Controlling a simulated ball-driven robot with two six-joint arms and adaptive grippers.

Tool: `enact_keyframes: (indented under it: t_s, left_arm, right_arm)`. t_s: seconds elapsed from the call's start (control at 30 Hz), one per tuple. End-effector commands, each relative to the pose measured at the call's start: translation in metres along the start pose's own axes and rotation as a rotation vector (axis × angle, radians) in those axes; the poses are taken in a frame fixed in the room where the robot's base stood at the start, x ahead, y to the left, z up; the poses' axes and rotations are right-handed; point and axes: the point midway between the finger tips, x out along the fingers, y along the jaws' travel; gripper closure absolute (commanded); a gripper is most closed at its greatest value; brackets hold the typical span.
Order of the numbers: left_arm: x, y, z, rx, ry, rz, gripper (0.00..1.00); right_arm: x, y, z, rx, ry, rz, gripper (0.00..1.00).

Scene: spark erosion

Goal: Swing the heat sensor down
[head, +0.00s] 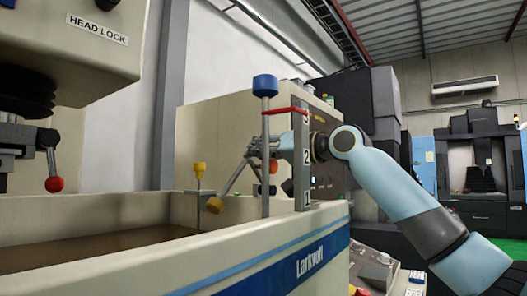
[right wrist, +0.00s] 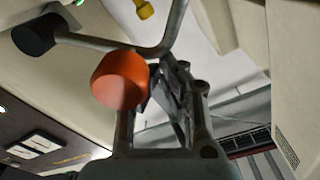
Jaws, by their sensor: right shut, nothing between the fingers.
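A grey bent rod with a dark yellow tip (head: 215,204) slants down over the tank, its upper end by my right gripper (head: 258,147). An orange knob (head: 272,166) is just below the gripper. In the right wrist view the orange knob (right wrist: 119,80) is large beside my shut right fingers (right wrist: 168,92), and a bent grey rod (right wrist: 105,42) with a black end (right wrist: 33,34) runs behind it. The fingers hold nothing; I cannot tell whether they touch the rod or knob. I cannot tell for sure which part is the heat sensor. My left gripper is not in view.
The tank wall (head: 290,226) runs along the front. An upright rod with a blue knob (head: 265,86) and a numbered post (head: 303,160) with a red band stand close to my right gripper. A yellow-topped pin (head: 199,169) and the machine head (head: 80,45) are to the left.

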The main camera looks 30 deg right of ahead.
Motion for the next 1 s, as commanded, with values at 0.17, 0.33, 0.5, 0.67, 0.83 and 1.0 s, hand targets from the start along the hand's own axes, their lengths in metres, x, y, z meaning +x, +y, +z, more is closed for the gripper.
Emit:
enact_keyframes:
  t_s: [0.17,0.33,0.5,0.67,0.83,1.0]
  left_arm:
    - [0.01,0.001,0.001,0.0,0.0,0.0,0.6]
    - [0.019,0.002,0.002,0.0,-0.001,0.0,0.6]
    - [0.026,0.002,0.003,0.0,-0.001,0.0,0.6]
    - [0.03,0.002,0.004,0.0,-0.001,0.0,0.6]
    - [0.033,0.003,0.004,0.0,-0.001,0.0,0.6]
    - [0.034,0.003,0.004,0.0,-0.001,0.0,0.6]
  right_arm:
    - [0.0,-0.006,0.021,-0.166,-0.001,-0.004,1.0]
    - [-0.001,-0.01,0.038,-0.319,-0.001,-0.007,1.0]
    - [-0.001,-0.011,0.052,-0.454,-0.001,-0.009,1.0]
    - [-0.001,-0.011,0.063,-0.549,-0.001,-0.011,1.0]
    - [-0.001,-0.01,0.07,-0.543,0.0,-0.011,1.0]
    - [-0.001,-0.009,0.074,-0.542,0.0,-0.01,1.0]
